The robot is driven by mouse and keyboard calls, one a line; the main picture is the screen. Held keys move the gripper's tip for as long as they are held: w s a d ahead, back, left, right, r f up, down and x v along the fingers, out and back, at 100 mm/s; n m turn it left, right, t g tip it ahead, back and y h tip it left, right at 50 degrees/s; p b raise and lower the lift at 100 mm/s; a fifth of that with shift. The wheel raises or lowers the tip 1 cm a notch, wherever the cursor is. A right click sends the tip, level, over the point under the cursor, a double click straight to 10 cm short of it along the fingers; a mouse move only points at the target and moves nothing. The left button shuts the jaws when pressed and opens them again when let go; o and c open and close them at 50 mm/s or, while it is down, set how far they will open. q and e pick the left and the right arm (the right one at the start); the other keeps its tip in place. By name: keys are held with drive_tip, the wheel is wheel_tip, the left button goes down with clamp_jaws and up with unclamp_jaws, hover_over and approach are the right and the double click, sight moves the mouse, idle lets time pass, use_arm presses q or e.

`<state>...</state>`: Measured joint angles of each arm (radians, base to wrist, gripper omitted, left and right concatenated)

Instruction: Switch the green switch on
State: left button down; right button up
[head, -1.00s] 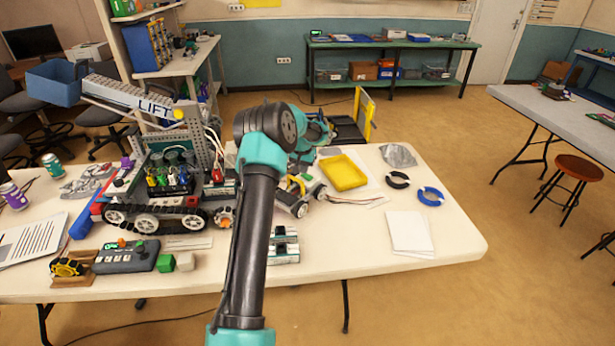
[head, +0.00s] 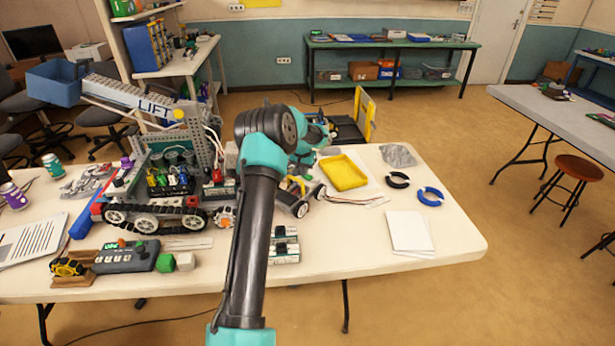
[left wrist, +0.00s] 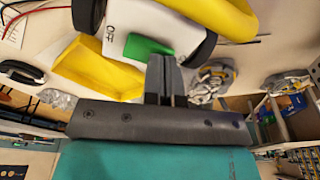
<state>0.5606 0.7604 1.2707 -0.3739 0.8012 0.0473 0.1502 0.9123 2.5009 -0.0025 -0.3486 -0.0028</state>
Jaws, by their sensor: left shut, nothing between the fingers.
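The green switch (left wrist: 147,46) is a green rocker on a white wheeled body (left wrist: 150,22), with the word OFF printed beside it, in the left wrist view. My left gripper (left wrist: 166,62) is shut and empty, its fingertips right at the edge of the switch; I cannot tell whether they touch it. In the head view the small white wheeled vehicle (head: 294,204) stands on the table, partly behind my left arm. The switch and my left fingertips cannot be made out there. My right gripper is not in view.
A yellow tray (head: 344,173) lies right of the vehicle. A tracked robot with a LIFT arm (head: 147,218) and a grey control box (head: 125,257) stand to the left. Blue and black rings (head: 430,197) and white paper (head: 410,232) lie right. The table's front right is mostly clear.

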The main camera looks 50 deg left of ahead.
use_arm(q)
drive_tip(key=shift+r, duration=3.45)
drive_tip(key=shift+d, duration=0.1)
